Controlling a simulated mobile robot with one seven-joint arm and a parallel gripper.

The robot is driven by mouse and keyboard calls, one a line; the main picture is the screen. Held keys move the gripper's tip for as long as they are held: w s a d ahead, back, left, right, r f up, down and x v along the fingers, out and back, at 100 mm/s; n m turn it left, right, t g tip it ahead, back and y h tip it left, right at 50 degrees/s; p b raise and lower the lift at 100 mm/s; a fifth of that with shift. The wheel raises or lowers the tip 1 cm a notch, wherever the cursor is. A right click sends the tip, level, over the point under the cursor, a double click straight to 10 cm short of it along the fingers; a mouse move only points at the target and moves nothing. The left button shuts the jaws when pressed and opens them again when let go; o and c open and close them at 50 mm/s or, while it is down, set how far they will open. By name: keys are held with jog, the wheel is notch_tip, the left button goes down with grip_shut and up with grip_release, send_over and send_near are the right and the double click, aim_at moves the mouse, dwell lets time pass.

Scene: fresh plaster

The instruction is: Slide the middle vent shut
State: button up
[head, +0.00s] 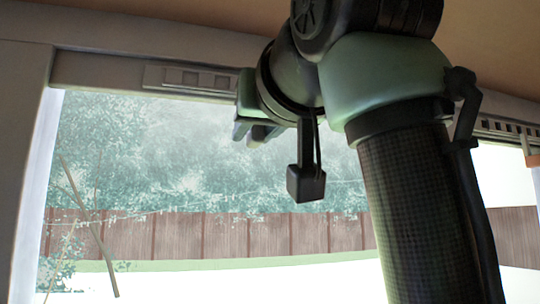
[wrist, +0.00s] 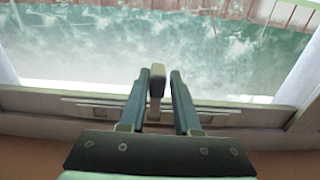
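A grey vent strip (head: 190,78) runs along the top rail of the window in the head view, with pale rectangular panels at its left. My arm hides the rest of it. I take it for the middle vent, but cannot confirm this. The strip also shows in the wrist view (wrist: 93,112), on both sides of my gripper. A grey-tan tab (wrist: 157,82) stands up between the two fingers of my gripper (wrist: 160,88). A narrow gap shows beside the tab, so the fingers look open around it. Contact cannot be told. My gripper also shows at the strip in the head view (head: 255,128).
Another vent (head: 497,128) with dark slots lies at the right of the head view, with an orange piece (head: 531,159) at its end. A window post (head: 28,150) stands at the left. Beyond the glass are foliage and a brown fence (head: 200,235).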

jog(key=shift+o, duration=1.3)
jog(key=shift+a, duration=0.2)
jog(key=shift+d, duration=0.15)
jog(key=shift+s+d+f+b, duration=0.1)
jog(key=shift+s+d+b, duration=0.05)
jog(key=shift+s+b, duration=0.15)
jog(key=b+v, duration=0.6)
jog(key=v, duration=0.6)
jog(key=shift+s+b, duration=0.2)
jog(key=shift+b, duration=0.15)
